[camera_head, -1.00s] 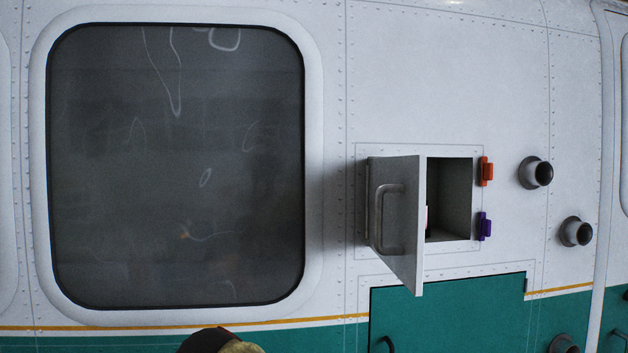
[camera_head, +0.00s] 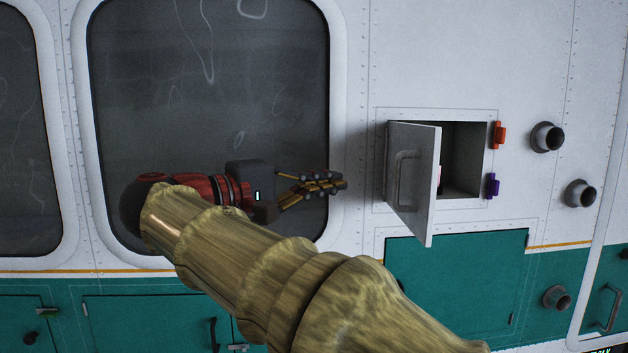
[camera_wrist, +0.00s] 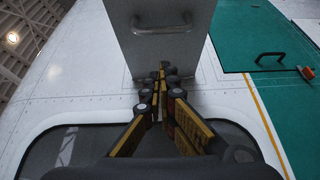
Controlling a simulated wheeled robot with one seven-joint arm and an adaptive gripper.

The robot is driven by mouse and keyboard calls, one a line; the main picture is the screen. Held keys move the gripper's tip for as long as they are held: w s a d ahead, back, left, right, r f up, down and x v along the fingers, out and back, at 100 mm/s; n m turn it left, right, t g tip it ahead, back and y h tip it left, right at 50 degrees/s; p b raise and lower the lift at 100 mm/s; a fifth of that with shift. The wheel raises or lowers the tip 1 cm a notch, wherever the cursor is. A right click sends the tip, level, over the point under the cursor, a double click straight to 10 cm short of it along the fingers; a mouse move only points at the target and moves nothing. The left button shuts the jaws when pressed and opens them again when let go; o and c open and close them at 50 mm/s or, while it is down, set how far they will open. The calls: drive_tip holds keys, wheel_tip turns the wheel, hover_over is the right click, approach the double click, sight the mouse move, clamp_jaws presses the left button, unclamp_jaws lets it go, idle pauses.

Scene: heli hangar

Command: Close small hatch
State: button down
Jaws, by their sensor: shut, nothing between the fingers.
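The small hatch door (camera_head: 412,208) is grey with a bar handle (camera_head: 404,181) on its outer face. It is hinged on the left and stands swung out from the wall. The dark compartment (camera_head: 464,160) behind it is open to view. My gripper (camera_head: 343,184) is shut and empty, in front of the large window and left of the door, pointing right. In the wrist view the closed fingertips (camera_wrist: 163,72) appear at the lower edge of the door (camera_wrist: 165,50), with its handle (camera_wrist: 161,24) above them. I cannot tell whether they touch the door.
An orange latch (camera_head: 498,134) and a purple latch (camera_head: 492,186) sit right of the compartment. Round pipe stubs (camera_head: 546,137) stick out farther right. A closed green panel (camera_head: 460,275) lies below. The wall above the hatch is clear.

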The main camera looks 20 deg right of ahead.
sight(395, 173)
drive_tip(key=s+p+x, duration=0.1)
drive_tip(key=x, duration=0.7)
drive_tip(key=shift+s+f+p, duration=0.15)
drive_tip(key=shift+s+p, duration=0.2)
drive_tip(key=shift+s, duration=0.4)
drive_tip(key=shift+s+d, duration=0.2)
drive_tip(key=shift+d, duration=0.1)
